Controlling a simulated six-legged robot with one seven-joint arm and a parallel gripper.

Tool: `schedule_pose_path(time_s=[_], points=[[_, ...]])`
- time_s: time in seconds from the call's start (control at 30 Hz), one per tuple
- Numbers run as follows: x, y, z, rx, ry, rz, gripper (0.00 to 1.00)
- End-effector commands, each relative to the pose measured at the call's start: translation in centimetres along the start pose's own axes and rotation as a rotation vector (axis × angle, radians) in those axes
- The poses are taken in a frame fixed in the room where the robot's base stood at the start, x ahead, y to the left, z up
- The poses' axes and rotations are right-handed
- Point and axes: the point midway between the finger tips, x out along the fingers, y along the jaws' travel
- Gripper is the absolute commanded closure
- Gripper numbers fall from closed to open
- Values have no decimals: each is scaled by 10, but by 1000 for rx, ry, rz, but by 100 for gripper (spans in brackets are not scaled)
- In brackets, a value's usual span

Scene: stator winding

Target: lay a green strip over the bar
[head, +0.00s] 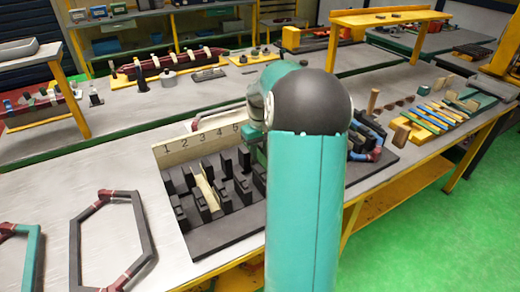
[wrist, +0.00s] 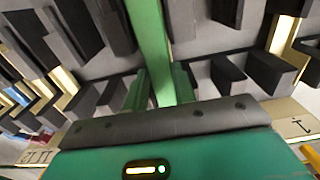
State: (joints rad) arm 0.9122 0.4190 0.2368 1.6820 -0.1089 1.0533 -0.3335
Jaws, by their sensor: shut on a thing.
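My gripper (wrist: 160,85) is shut on a long green strip (wrist: 150,38), which runs away from the jaws to the top of the wrist view. The strip passes above the dark slotted fixture, between rows of black blocks. In the head view my arm hides the strip and most of the gripper. The fixture (head: 215,247) has a pale board with numbers along its back. A cream bar (head: 206,192) lies between black blocks on its left part. Pale yellow pieces also show between blocks in the wrist view, at left and right. I cannot tell whether the strip touches anything.
A rack with several coloured strips (head: 432,117) stands to the right. A dark tray with a wound coil (head: 368,140) is just right of my arm. A hexagonal coil frame (head: 143,225) lies on the left.

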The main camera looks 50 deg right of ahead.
Motion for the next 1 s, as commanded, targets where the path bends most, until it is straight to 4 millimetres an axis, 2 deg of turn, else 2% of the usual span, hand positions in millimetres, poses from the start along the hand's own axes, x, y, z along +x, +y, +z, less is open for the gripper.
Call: schedule_pose_path(time_s=[1.0], points=[[27,0,0,-1,0,0,100]])
